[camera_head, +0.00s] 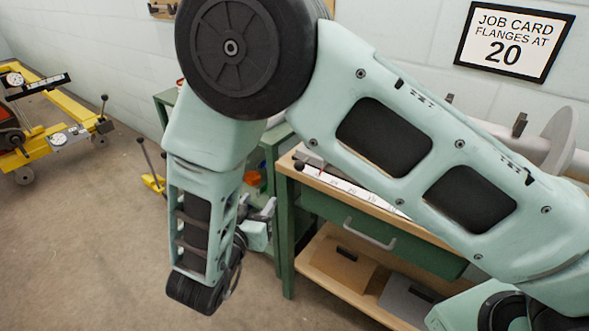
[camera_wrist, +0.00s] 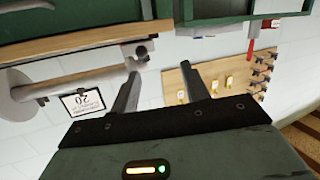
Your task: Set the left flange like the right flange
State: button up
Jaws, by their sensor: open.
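A pale grey beam (camera_head: 530,148) lies along the back of the workbench, with a flange disc (camera_head: 562,137) near its right end. My arm hides the beam's left part in the head view, so I cannot make out the left flange there. The upside-down wrist view also shows the beam (camera_wrist: 85,88), with a disc (camera_wrist: 18,86) at its picture-left end. My gripper (camera_wrist: 161,88) is open and empty, its two dark fingers apart. In the head view it hangs low, left of the bench. The job card (camera_head: 513,38) on the wall reads "FLANGES AT 20".
The green workbench (camera_head: 285,215) has a wooden top, a white scale (camera_head: 355,190), a drawer and a lower shelf with boxes. A yellow wheeled frame (camera_head: 50,130) stands at far left. A wooden tool board (camera_wrist: 178,88) hangs on the wall.

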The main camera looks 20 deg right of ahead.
aim_at(297, 169)
jog(key=w+d+h, duration=0.1)
jog(key=w+d, duration=0.2)
jog(key=d, duration=0.1)
jog(key=w+d+h, duration=0.1)
jog(key=w+d, duration=0.3)
jog(key=w+d+h+p, duration=0.1)
jog(key=w+d, duration=0.3)
jog(key=d, duration=0.1)
jog(key=shift+d+f+m, duration=0.1)
jog(key=shift+f+m, duration=0.2)
jog(key=shift+c, duration=0.4)
